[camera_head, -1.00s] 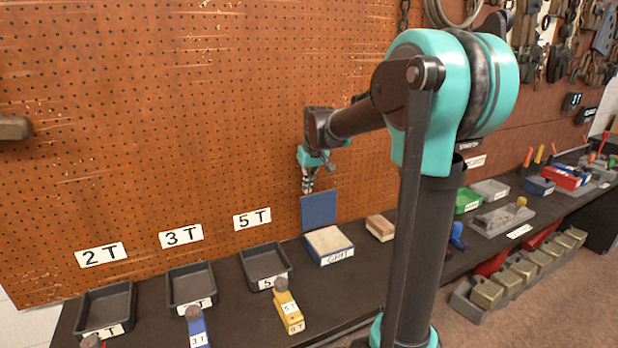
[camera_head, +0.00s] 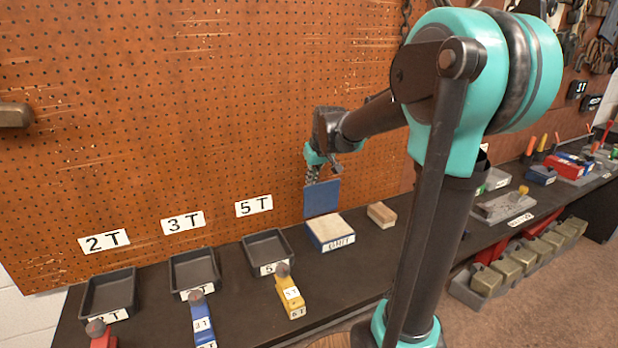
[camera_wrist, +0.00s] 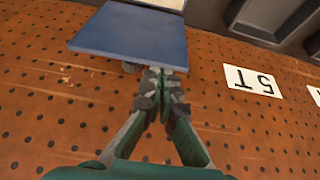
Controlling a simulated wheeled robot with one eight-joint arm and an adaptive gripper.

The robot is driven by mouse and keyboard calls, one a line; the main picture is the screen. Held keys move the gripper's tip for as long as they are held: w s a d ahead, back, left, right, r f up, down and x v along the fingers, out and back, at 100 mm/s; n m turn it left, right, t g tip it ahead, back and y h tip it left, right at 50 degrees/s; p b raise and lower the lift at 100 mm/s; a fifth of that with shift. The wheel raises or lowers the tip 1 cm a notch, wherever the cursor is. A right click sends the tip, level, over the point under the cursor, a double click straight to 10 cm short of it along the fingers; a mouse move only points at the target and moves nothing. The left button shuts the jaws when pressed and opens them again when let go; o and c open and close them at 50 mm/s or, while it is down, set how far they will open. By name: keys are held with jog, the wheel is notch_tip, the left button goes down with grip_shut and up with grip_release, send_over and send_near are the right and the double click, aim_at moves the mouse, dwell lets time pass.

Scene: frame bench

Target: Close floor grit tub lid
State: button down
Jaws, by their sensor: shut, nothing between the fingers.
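The grit tub (camera_head: 333,240) is a blue box with a "GRIT" label and a pale grit surface, standing on the dark bench. Its blue lid (camera_head: 321,198) stands open and upright at the tub's rear edge, near the pegboard. In the wrist view the lid (camera_wrist: 132,33) shows as a flat blue panel. My gripper (camera_head: 313,178) is at the lid's upper edge, on the pegboard side. In the wrist view my gripper (camera_wrist: 161,75) is shut and empty, its fingertips at the lid's edge; I cannot tell whether they touch it.
Black trays (camera_head: 268,252) marked 2 T, 3 T and 5 T stand to the left, with red, blue and yellow (camera_head: 290,295) tools in front. A wooden block (camera_head: 381,214) sits just right of the tub. The pegboard (camera_head: 200,120) rises close behind.

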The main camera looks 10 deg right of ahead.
jog(key=shift+s+d+f+t+y, duration=0.25)
jog(key=shift+s+d+f+t, duration=0.5)
jog(key=shift+s+f, duration=1.45)
jog(key=shift+s+d+f+t+y, duration=0.2)
jog(key=shift+s+d+f+t, duration=0.6)
jog(key=shift+s+f, duration=1.45)
jog(key=shift+s+d+f+t+y, duration=0.25)
jog(key=shift+s+d+f+t, duration=0.5)
jog(key=shift+s+f, duration=1.45)
jog(key=shift+s+r, duration=0.4)
jog(key=shift+v, duration=5.9)
jog(key=s+f+m+g+h, duration=0.1)
jog(key=f, duration=0.2)
jog(key=s+f+m+g, duration=0.1)
jog(key=f+g, duration=0.1)
jog(key=f, duration=0.1)
jog(key=s+f+m+g+h, duration=0.1)
jog(key=s+f, duration=0.1)
jog(key=f, duration=0.2)
jog(key=shift+a+f+g+h, duration=0.1)
jog(key=shift+a+g+h, duration=0.1)
jog(key=shift+g+h, duration=0.15)
jog(key=shift+s+d+f+m+g, duration=0.15)
jog(key=shift+s+f+m+g, duration=0.1)
jog(key=shift+f+m, duration=0.05)
